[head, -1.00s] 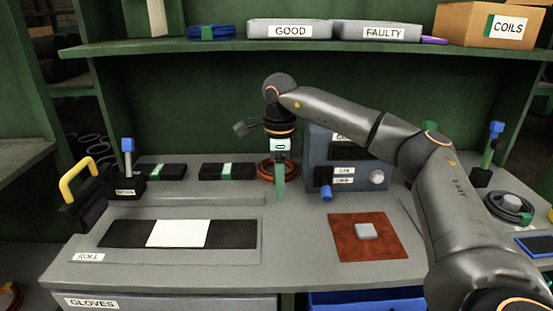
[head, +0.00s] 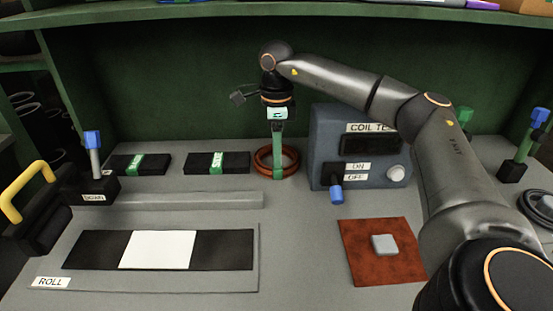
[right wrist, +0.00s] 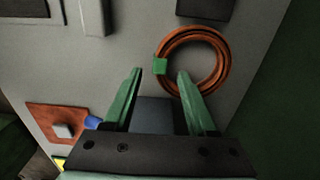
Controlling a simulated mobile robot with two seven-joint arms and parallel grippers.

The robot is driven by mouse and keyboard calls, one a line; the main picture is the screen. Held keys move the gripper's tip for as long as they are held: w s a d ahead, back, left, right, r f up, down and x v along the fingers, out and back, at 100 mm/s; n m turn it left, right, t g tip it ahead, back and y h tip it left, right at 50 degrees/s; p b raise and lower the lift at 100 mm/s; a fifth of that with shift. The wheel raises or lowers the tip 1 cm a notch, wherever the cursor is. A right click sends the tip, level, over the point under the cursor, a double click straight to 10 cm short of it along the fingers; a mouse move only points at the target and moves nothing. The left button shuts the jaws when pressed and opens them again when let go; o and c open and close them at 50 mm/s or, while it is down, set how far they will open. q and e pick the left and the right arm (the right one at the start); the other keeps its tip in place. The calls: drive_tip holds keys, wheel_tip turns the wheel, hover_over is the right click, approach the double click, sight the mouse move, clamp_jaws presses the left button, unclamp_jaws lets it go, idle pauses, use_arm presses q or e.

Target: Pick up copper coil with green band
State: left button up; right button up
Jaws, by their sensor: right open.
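The copper coil (head: 264,163) lies on the bench in front of the back wall, left of the coil tester. It also shows in the right wrist view (right wrist: 226,62), where its green band (right wrist: 160,67) faces the space between the fingers. My right gripper (head: 278,176) points down over the coil in the head view and hides part of it. In the right wrist view the right gripper (right wrist: 159,73) is open with green fingers apart and nothing held; one fingertip overlaps the coil's edge. I cannot tell its exact height. My left gripper is not in view.
The blue-grey coil tester (head: 332,127) stands close right of the coil, with a blue-tipped lever (head: 336,194). Black green-banded packs (head: 216,163) lie to the left. A rust-coloured mat (head: 365,270) with a grey block lies in front. A long grey bar (head: 180,200) crosses the bench at left.

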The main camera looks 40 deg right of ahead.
wheel_tip(320, 180, down, 5)
drive_tip(key=shift+s+f+b, duration=0.1)
drive_tip(key=shift+f+b, duration=0.1)
drive_tip(key=shift+b, duration=0.25)
drive_tip(key=shift+c, duration=0.2)
clamp_jaws()
drive_tip(key=shift+r, duration=0.15)
idle(0.8)
